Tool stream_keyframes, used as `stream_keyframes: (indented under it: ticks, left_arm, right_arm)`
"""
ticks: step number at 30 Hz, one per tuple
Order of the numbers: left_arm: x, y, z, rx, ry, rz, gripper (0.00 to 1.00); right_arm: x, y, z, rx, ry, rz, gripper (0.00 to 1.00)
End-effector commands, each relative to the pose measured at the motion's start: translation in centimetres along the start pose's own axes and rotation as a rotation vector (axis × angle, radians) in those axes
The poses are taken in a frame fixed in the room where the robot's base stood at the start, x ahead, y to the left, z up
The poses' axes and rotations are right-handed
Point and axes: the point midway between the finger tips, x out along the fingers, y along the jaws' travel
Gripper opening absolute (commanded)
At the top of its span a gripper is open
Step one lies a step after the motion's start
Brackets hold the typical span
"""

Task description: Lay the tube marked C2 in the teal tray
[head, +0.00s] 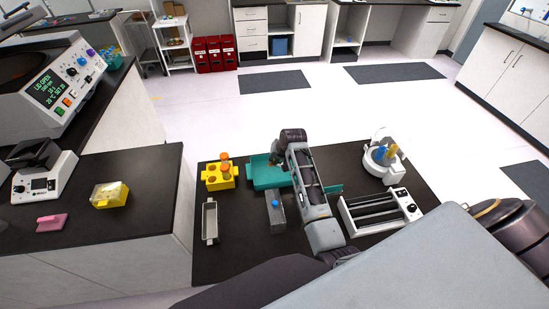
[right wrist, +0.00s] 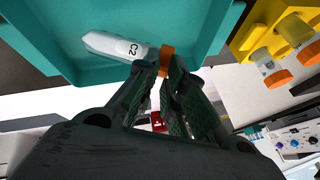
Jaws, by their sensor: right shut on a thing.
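The tube marked C2 (right wrist: 118,47) is a pale conical tube with an orange cap (right wrist: 167,62). In the right wrist view it lies across the teal tray's (right wrist: 60,62) area, its tip toward the upper left. My right gripper (right wrist: 160,68) is shut on the tube near its cap. I cannot tell whether the tube touches the tray floor. In the head view my right gripper (head: 276,160) is over the teal tray (head: 264,179), and the arm hides the tray's middle and the tube. My left gripper is not in view.
A yellow rack (head: 212,184) with orange-capped tubes stands left of the tray. A narrow grey tray (head: 209,232), a grey holder with a blue-topped item (head: 276,214), a roller device (head: 357,222) and a white round device (head: 372,168) share the dark bench.

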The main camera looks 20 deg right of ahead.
Motion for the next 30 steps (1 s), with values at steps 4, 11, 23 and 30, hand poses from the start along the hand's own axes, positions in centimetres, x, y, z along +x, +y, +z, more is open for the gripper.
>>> stream_keyframes:
  ticks: [4, 11, 23, 30]
  left_arm:
    - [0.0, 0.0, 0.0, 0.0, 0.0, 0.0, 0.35]
    - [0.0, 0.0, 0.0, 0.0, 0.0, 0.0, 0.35]
    - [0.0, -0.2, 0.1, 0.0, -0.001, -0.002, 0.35]
    - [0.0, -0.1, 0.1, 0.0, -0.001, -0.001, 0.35]
  right_arm:
    - [0.0, 0.0, 0.0, 0.0, 0.0, 0.0, 0.22]
    - [0.0, 0.0, 0.0, 0.0, 0.0, 0.0, 0.36]
    - [-0.5, 0.0, 0.0, 0.0, 0.001, 0.0, 0.36]
    - [-2.2, 0.0, -0.1, 0.0, 0.001, -0.001, 0.36]
